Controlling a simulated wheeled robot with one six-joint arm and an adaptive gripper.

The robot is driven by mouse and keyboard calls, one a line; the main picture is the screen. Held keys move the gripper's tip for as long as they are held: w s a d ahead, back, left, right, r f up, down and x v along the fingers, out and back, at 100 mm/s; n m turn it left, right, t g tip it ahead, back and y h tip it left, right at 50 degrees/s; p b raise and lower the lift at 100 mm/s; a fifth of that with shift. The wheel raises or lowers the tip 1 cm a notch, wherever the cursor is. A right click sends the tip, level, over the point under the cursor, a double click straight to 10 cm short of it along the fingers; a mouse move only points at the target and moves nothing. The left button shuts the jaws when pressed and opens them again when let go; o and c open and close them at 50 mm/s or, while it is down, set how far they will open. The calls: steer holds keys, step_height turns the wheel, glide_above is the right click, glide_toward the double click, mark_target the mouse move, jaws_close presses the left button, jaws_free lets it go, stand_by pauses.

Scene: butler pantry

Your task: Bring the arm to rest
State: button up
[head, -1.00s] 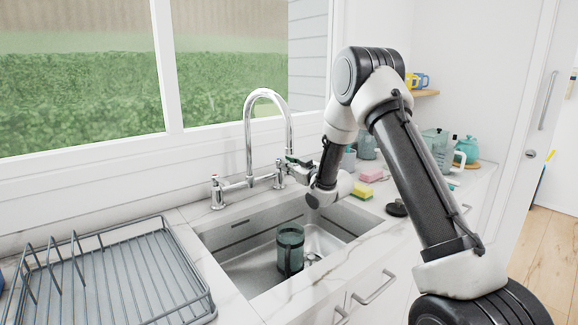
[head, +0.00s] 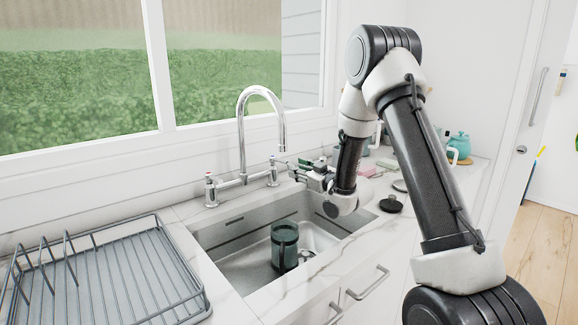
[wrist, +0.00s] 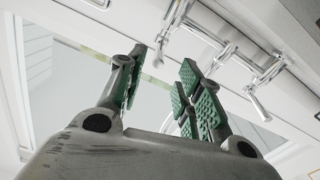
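My arm is bent, with its elbow raised and its forearm hanging down over the right end of the sink in the head view. My gripper (head: 306,170) is at the sink's back right, to the right of the tap handles. In the wrist view my gripper (wrist: 163,68) shows two fingers with green pads, spread apart with an empty gap between them. The gripper touches nothing that I can see. A dark green canister (head: 284,246) stands upright in the sink (head: 236,262), below and apart from the gripper.
The chrome tap (head: 243,135) rises close to the gripper's left; its handles also show in the wrist view (wrist: 262,75). A dish rack (head: 125,275) lies left of the sink. A black round lid (head: 391,204) and a teal teapot (head: 459,145) are on the right counter.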

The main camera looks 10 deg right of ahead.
steer(key=v, duration=0.2)
steer(key=shift+s+d, duration=0.15)
steer(key=shift+s, duration=0.15)
steer(key=s+d+r+m+g+h, duration=0.45)
steer(key=s+d+r+h, duration=0.4)
steer(key=s+r, duration=0.35)
steer(key=s+f+m+g, duration=0.1)
steer(key=s+m+g, duration=0.2)
steer(key=s, duration=2.8)
steer(key=g, duration=0.4)
steer(key=shift+d+f+y, duration=0.15)
steer(key=shift+d+y, duration=0.05)
steer(key=shift+y, duration=0.15)
